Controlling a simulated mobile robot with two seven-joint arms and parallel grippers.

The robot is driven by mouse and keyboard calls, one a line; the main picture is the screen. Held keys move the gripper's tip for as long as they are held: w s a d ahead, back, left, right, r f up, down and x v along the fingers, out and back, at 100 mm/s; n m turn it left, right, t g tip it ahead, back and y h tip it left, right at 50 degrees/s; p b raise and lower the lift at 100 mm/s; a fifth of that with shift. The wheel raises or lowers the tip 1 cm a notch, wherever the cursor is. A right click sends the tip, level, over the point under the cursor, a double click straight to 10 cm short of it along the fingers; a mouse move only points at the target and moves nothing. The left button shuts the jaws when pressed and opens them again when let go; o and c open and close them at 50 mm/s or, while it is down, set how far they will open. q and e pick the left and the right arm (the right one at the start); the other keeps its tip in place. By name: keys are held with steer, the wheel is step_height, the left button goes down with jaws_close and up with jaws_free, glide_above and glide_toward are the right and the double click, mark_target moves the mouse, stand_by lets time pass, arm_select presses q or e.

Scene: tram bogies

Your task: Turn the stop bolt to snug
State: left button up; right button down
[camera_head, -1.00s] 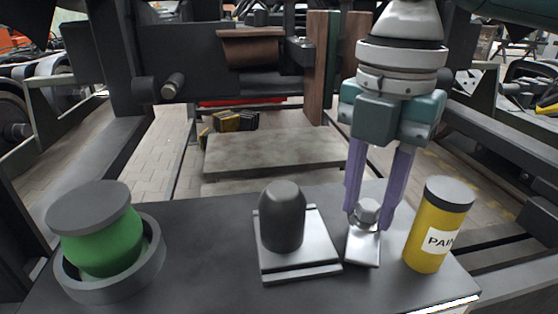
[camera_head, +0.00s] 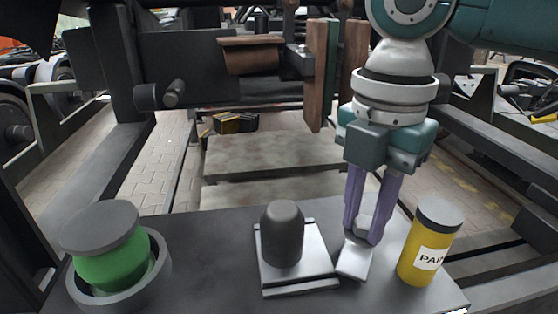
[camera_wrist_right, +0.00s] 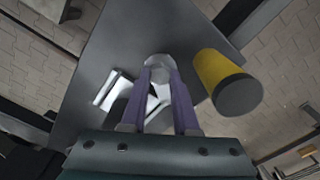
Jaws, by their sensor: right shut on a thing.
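The stop bolt (camera_head: 362,226) has a light grey, faceted head and stands at a small silver metal block (camera_head: 354,261) on the dark bench. My right gripper (camera_head: 363,229) comes down from above with purple fingers on both sides of the bolt head, shut on it. In the right wrist view the bolt head (camera_wrist_right: 158,66) sits between the fingertips (camera_wrist_right: 158,76). The bolt's shank is hidden. A dark rounded stop (camera_head: 283,234) stands on a silver plate (camera_head: 303,286) just left of the block. My left gripper is not in view.
A yellow paint can (camera_head: 430,241) with a dark lid stands close right of my right gripper. A green jar (camera_head: 113,259) sits in a grey ring (camera_head: 162,270) at the bench's left. Bare dark bench (camera_head: 213,238) lies between ring and plate. Bogie frame beams rise behind.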

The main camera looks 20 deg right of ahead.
mark_target(362, 221)
steer(key=m+p, duration=0.1)
steer(key=p, duration=0.1)
steer(key=m+p, duration=0.2)
steer(key=p, duration=0.1)
steer(key=m+p, duration=0.1)
steer(key=p, duration=0.1)
steer(key=shift+r+m+p, duration=0.3)
steer(key=shift+w+f+m+p, duration=0.1)
steer(key=shift+f+m+p, duration=0.15)
steer(key=shift+m+p, duration=0.95)
steer(key=c, duration=0.7)
jaws_free()
steer(key=shift+o, duration=0.2)
step_height(362, 221, up, 10)
steer(key=p, duration=0.1)
steer(key=shift+p, duration=0.4)
steer(key=shift+a+f, duration=0.1)
